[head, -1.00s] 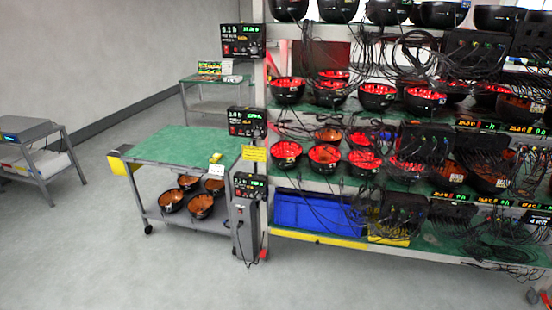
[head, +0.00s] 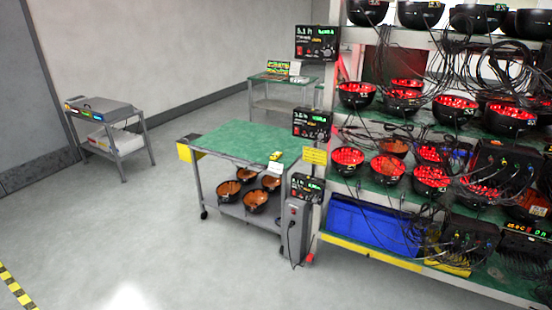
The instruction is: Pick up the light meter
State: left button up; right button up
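A small yellow and white handheld device (head: 275,157), which looks like the light meter, lies on the green top of a cart (head: 232,141) near its right edge. It is too small to make out its details. Neither of my grippers shows in the head view, and the cart stands some distance ahead of me.
A tall rack (head: 400,202) with several red-lit black bowls and hanging cables fills the right side. A grey power box (head: 295,232) stands at the cart's right. A grey side table (head: 103,112) is at left. The floor (head: 130,230) in front is open.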

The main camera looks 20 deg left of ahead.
aim_at(277, 155)
jog(key=i+j+z, duration=0.1)
jog(key=i+j, duration=0.3)
jog(key=j, duration=0.25)
jog(key=i+j+z, duration=0.15)
jog(key=j, duration=0.2)
jog(key=i+j, duration=0.25)
jog(key=j+z, duration=0.05)
jog(key=j, duration=0.05)
